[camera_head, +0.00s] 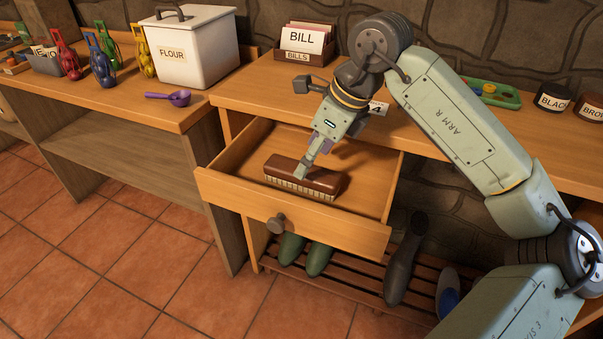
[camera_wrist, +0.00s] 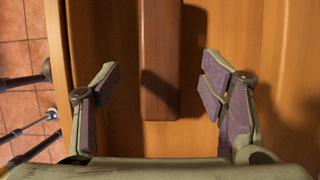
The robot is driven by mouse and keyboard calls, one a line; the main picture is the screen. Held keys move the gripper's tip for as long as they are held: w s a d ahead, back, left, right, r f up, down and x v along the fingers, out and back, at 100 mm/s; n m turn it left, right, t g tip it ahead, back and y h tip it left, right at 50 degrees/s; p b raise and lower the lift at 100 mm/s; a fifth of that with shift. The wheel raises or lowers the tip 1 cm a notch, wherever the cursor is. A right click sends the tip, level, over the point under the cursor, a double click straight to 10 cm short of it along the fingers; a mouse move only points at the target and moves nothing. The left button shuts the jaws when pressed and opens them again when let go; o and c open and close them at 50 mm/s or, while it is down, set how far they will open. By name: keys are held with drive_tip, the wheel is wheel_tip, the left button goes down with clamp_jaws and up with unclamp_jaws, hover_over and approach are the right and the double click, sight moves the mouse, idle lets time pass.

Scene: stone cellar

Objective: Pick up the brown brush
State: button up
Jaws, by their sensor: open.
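The brown brush (camera_head: 309,179) lies in the open wooden drawer (camera_head: 290,220), bristles down, its pale bristles showing along the front edge. My gripper (camera_head: 304,170) is just above the brush in the head view, pointing down, and hides a little of its top. In the wrist view the brush (camera_wrist: 161,60) runs down from the top edge between my gripper's fingers (camera_wrist: 158,88). The fingers are apart, with a gap on each side of the brush. Its upper end is cut off by the picture edge.
The drawer has a round knob (camera_head: 277,223) at its front. Below it a slatted rack (camera_head: 350,285) holds shoes. On the counters stand a flour bin (camera_head: 190,50), a bills box (camera_head: 300,58), a purple scoop (camera_head: 178,97) and labelled jars (camera_head: 555,97).

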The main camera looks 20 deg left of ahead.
drive_tip(key=shift+p+x, duration=0.55)
drive_tip(key=shift+x, duration=2.25)
drive_tip(key=shift+r, duration=0.1)
drive_tip(key=shift+c, duration=0.5)
drive_tip(key=c, duration=1.2)
